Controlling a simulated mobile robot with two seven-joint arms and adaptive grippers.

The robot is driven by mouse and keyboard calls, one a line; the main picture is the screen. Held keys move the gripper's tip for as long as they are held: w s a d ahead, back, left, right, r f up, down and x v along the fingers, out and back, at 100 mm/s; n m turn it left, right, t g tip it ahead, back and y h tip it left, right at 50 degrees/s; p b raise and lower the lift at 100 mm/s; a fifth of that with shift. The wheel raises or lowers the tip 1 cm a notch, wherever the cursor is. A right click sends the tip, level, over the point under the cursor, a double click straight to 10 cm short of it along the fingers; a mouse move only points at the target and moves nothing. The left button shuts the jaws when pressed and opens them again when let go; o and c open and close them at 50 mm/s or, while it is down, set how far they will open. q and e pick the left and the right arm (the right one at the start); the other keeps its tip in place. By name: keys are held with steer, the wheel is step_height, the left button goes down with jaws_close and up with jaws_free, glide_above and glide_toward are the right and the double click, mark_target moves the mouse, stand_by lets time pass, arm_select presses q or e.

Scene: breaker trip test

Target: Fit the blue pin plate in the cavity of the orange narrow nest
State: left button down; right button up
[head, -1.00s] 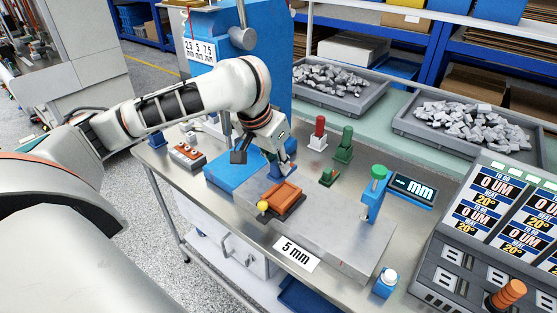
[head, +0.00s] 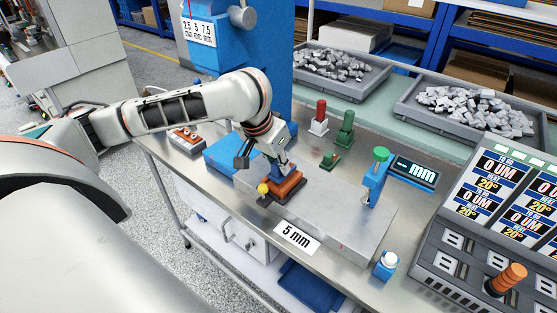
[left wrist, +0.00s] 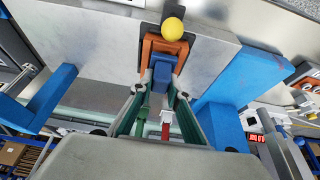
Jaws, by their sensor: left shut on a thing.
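The orange narrow nest (head: 291,186) sits on a dark base on the grey metal plate, with a yellow ball at its near left corner. It also shows in the left wrist view (left wrist: 152,47) as an orange frame around the blue piece. My left gripper (head: 277,160) is shut on the blue pin plate (head: 275,173) at the nest. In the left wrist view the blue pin plate (left wrist: 162,68) shows ahead of the fingertips, overlapping the nest's opening. I cannot tell how deep it sits; the fingers and nest walls hide its underside. My right gripper is not in view.
The yellow ball (head: 263,188) is close beside my left gripper. A green-topped blue post (head: 376,175) stands to the right. Red (head: 320,117) and green (head: 345,129) handled pieces stand behind. The plate right of the nest is clear.

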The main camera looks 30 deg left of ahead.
arm_select(q)
steer(key=shift+p, duration=0.55)
stand_by(0.4)
steer(key=shift+f, duration=0.9)
stand_by(1.2)
steer(key=c, duration=1.8)
jaws_free()
steer(key=shift+c, duration=0.2)
steer(key=v, duration=1.2)
